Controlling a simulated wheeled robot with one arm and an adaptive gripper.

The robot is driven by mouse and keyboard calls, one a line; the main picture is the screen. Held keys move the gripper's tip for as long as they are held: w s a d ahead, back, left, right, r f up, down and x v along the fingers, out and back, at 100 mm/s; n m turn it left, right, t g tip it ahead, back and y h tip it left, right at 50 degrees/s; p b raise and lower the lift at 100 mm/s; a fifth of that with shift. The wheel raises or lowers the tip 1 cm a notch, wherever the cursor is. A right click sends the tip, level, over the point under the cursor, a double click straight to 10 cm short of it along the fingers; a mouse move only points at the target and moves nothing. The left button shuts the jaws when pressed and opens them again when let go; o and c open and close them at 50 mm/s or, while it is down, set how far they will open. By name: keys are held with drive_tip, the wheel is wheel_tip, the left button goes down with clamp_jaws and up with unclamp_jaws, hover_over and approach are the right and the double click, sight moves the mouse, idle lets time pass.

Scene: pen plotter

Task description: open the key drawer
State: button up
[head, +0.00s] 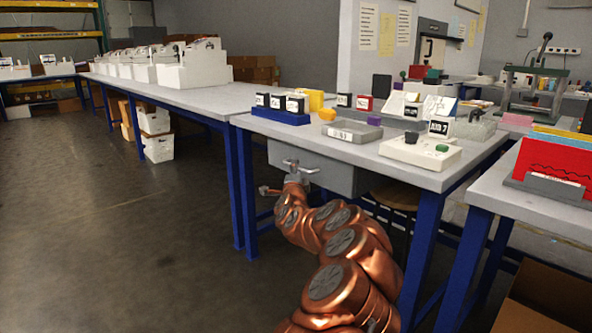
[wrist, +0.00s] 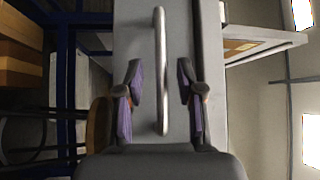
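The key drawer (head: 335,176) is a grey box hung under the front edge of the middle table, with a silver bar handle (head: 307,170). It looks shut. In the wrist view the grey drawer front (wrist: 205,40) fills the middle, with the bar handle (wrist: 160,60) running upright in the picture. My gripper (wrist: 159,98) is open, one purple-padded finger on each side of the bar, with gaps on both sides. In the head view my gripper (head: 292,181) is at the handle, partly hidden by my copper arm.
The middle table (head: 225,98) carries blocks, a grey tray (head: 352,131) and a white button box (head: 419,152) above the drawer. Blue table legs (head: 249,195) stand left of the drawer. A stool (head: 395,195) is under the table at right. Open floor lies to the left.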

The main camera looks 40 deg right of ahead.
drive_tip(key=shift+b+x, duration=0.45)
drive_tip(key=shift+x, duration=1)
clamp_jaws()
